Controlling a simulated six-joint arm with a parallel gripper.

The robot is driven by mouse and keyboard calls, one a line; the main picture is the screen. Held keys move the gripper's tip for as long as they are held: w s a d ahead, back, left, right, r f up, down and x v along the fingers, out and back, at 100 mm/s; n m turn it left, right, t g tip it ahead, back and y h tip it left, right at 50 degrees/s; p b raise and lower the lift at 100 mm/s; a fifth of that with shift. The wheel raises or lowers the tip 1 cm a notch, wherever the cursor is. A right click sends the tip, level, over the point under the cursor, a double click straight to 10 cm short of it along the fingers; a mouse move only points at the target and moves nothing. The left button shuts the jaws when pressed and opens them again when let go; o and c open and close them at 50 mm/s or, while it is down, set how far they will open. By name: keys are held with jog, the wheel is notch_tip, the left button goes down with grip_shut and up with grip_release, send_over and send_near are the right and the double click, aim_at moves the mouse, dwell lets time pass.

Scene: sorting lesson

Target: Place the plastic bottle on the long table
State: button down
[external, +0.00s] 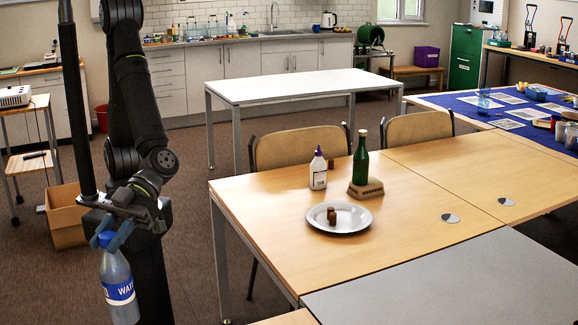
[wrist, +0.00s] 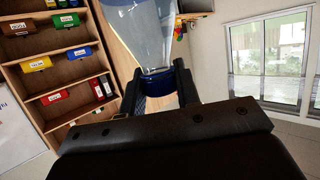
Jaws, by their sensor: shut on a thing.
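A clear plastic bottle (external: 121,279) with a blue label hangs upright from my gripper (external: 108,238) at the lower left, out over the floor. My gripper is shut on the bottle's blue cap end. In the wrist view the clear bottle (wrist: 140,25) stretches away from the fingers (wrist: 160,85). A white-topped long table (external: 290,84) stands bare in the middle back, apart from the bottle. A wooden table (external: 255,235) stands to the right of my gripper, closer to the camera.
The wooden table holds a white glue bottle (external: 318,172), a green bottle (external: 361,158) on a wooden block, and a plate (external: 338,224) with small brown pieces. Two chairs (external: 300,147) stand behind it. A cardboard box (external: 66,218) is on the floor at left. A grey tabletop (external: 460,280) lies at front right.

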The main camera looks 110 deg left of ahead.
jog(key=w+a+f, duration=0.3)
jog(key=w+f, duration=0.7)
jog(key=shift+w+f, duration=0.35)
jog(key=shift+f, duration=0.1)
jog(key=c, duration=1.1)
grip_release()
jog(key=v, duration=1.2)
jog(key=shift+s, duration=0.1)
jog(key=shift+d, duration=0.1)
